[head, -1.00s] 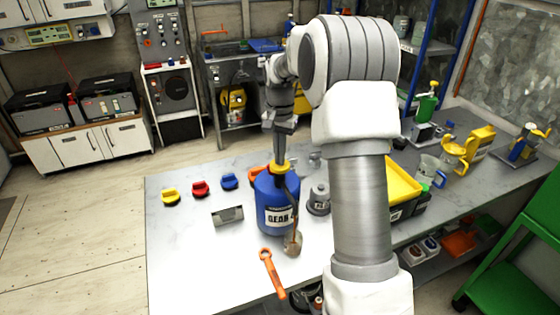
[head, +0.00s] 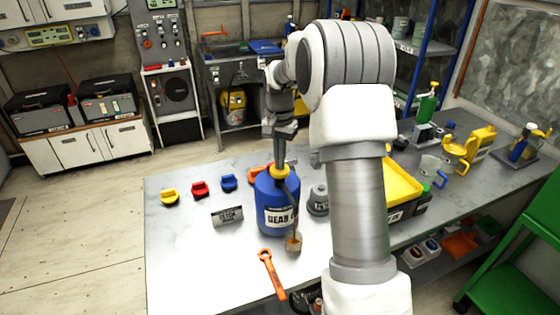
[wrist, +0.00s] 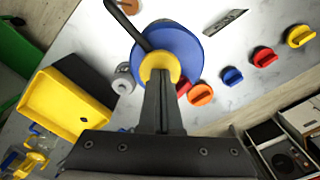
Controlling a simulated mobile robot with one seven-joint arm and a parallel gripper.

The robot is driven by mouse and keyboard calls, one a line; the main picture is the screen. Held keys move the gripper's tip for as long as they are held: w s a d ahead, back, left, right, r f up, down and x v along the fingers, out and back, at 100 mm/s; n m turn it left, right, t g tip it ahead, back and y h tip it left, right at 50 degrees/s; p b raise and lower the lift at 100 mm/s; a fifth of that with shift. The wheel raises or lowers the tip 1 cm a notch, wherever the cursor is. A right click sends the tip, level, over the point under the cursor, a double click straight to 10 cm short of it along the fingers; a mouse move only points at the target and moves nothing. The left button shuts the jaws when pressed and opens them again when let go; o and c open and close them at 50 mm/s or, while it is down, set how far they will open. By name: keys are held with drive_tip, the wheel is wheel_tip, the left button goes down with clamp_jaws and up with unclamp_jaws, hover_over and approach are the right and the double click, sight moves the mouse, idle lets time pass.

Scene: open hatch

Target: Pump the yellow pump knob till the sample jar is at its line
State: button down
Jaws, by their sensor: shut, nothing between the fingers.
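The blue jug (head: 275,205) labelled "GEAR" stands upright on the bench with the yellow pump knob (head: 280,171) on top. A dark spout runs from the pump down toward the small sample jar (head: 293,243) in front of it. Brownish liquid shows at the jar, but its level against the line is too small to tell. My gripper (head: 280,162) is shut and empty, pointing down, its fingertips on or just above the knob. In the wrist view the fingers (wrist: 163,88) meet over the knob (wrist: 160,66), and the jug (wrist: 185,48) shows around it.
An orange wrench (head: 271,274) lies in front. Yellow, red and blue caps (head: 199,189) and a small label plate (head: 227,217) lie left. A grey canister (head: 318,201) stands right of the jug, and a yellow tray (head: 401,190) lies beyond my arm.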

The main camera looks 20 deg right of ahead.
drive_tip(key=shift+r+p, duration=2.05)
drive_tip(key=shift+r, duration=0.5)
wheel_tip(320, 180, up, 8)
drive_tip(key=p, duration=0.6)
drive_tip(key=shift+r, duration=0.1)
